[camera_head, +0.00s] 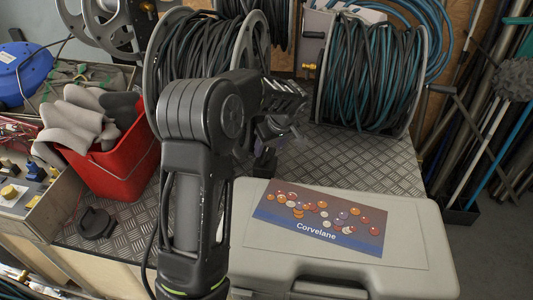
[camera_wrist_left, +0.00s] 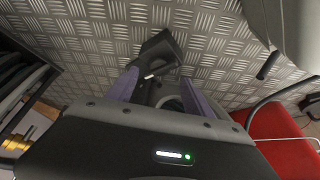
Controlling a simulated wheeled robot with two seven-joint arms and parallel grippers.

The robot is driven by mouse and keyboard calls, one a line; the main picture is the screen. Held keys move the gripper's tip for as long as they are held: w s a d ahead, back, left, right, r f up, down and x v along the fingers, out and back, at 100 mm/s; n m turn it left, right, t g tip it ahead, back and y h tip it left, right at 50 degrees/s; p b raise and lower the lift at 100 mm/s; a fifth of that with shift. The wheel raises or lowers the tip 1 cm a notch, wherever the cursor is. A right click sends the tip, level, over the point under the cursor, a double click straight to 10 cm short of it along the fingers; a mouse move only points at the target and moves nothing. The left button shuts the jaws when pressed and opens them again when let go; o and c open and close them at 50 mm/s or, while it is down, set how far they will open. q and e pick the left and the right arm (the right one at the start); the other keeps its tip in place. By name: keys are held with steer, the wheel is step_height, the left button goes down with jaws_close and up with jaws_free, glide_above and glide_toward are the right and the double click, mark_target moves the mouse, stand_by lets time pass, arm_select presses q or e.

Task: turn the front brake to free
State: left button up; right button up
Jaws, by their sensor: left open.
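A black block-like part (camera_wrist_left: 160,50), which looks like the front brake, stands on the diamond plate in the left wrist view, just beyond my left fingertips. In the head view a dark part (camera_head: 263,166) shows just below my gripper and may be the same piece. Its setting cannot be read. My left gripper (camera_head: 274,130) is over the plate in front of the reels, partly hidden by my own forearm. In the left wrist view its two fingers (camera_wrist_left: 163,85) are apart, with the black part ahead of the gap; contact cannot be told. My right gripper is not in view.
A hose reel (camera_head: 200,45) stands behind my arm, another (camera_head: 370,75) at the back right. A red bucket (camera_head: 112,172) with grey gloves (camera_head: 85,115) is at left. A grey case (camera_head: 410,235) fills the front right. A black clamp-like object (camera_head: 95,223) lies front left.

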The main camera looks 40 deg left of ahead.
mark_target(266, 156)
arm_select(q)
steer(key=x, duration=0.5)
steer(key=shift+f, duration=0.2)
jaws_close()
steer(key=shift+w+f+n+b, duration=0.1)
steer(key=shift+f+n+b, duration=0.15)
steer(key=shift+n+b, duration=0.35)
steer(key=c, duration=1.3)
jaws_free()
steer(key=shift+r+g, duration=0.1)
steer(key=shift+g, duration=0.2)
steer(key=shift+o, duration=0.2)
steer(key=shift+r, duration=0.1)
